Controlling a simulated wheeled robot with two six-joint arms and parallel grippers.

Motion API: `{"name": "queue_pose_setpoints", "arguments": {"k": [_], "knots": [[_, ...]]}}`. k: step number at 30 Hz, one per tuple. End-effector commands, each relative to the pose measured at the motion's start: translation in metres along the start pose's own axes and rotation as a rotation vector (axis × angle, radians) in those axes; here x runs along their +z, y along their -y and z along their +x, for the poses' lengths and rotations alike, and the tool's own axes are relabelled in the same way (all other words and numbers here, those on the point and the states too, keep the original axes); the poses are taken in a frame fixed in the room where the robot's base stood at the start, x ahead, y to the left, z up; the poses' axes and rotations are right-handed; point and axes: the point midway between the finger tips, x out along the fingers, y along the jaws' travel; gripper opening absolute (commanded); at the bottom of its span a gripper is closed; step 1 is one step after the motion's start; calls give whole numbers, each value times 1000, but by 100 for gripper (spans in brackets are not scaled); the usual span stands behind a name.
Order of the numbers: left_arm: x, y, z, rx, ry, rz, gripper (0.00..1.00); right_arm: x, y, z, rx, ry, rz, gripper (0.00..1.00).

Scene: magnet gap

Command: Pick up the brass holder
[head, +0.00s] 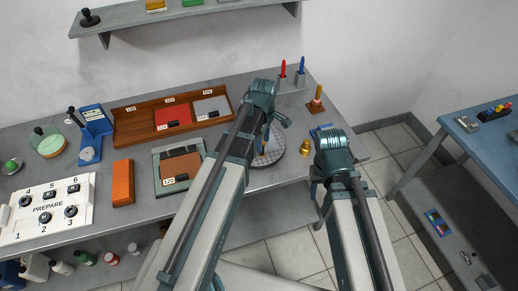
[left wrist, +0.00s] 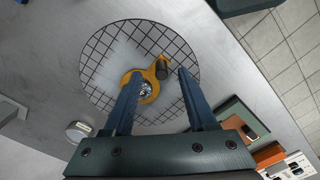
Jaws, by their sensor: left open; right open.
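The brass holder (left wrist: 146,92) is a yellow-brass ring with a bright round piece in it and a short arm with a dark cylinder. It lies on a round gridded disc (left wrist: 105,50) on the table. In the left wrist view my left gripper (left wrist: 159,75) is open, its two blue fingers reaching over the disc on either side of the holder. I cannot tell if they touch it. In the head view my left arm hides most of the holder above the disc (head: 270,158).
A wooden tray (head: 130,128), an orange block (head: 123,183), a framed panel (head: 165,155) and a switch box (head: 48,208) stand to the left. Red and blue pens (head: 300,78) and a wooden-handled stamp (head: 315,101) stand at the back right. A gold piece (head: 316,174) shows beside my right arm.

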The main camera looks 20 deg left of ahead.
Motion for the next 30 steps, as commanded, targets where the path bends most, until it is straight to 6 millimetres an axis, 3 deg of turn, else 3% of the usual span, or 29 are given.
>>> {"name": "queue_pose_setpoints", "arguments": {"k": [1, 7, 17, 27, 30], "knots": [[-1, 1, 12, 0, 0, 0, 57, -1, 1, 12, 0, 0, 0, 50], [-2, 2, 36, 0, 0, 0, 57, -2, 3, 36, 0, 0, 0, 50], [-2, 2, 38, 0, 0, 0, 57, -2, 4, 38, 0, 0, 0, 50], [-2, 2, 38, 0, 0, 0, 0, -2, 4, 38, 0, 0, 0, 50], [-2, 2, 38, 0, 0, 0, 0, -2, 4, 38, 0, 0, 0, 50]]}}
